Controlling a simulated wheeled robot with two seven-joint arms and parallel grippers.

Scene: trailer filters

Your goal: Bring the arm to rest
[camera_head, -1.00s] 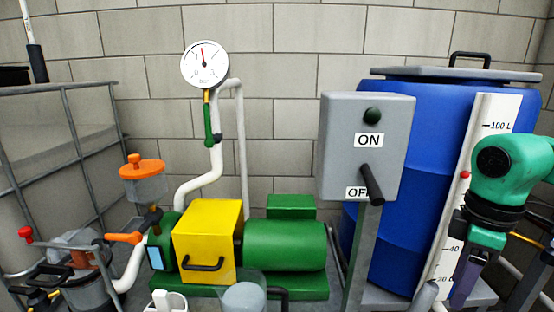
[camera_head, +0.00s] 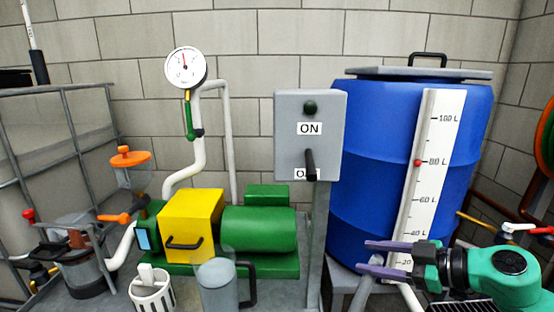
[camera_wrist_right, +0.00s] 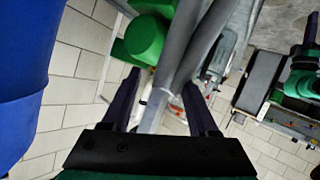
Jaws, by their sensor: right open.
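My right gripper (camera_head: 372,258) is at the lower right of the head view, in front of the blue barrel's lower part. Its two purple fingers point left, are apart and have nothing between them. In the right wrist view both dark fingers (camera_wrist_right: 157,95) also show spread, with grey posts beyond them. The green right arm (camera_head: 505,275) comes in from the right edge. My left gripper is not in view.
A grey switch box (camera_head: 290,140) stands on a post left of the blue barrel (camera_head: 370,130). A green and yellow pump (camera_head: 195,220), a clear jug (camera_head: 215,283), a white basket (camera_head: 152,290) and a pressure gauge (camera_head: 186,67) are further left. A caged tank (camera_head: 50,150) is at far left.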

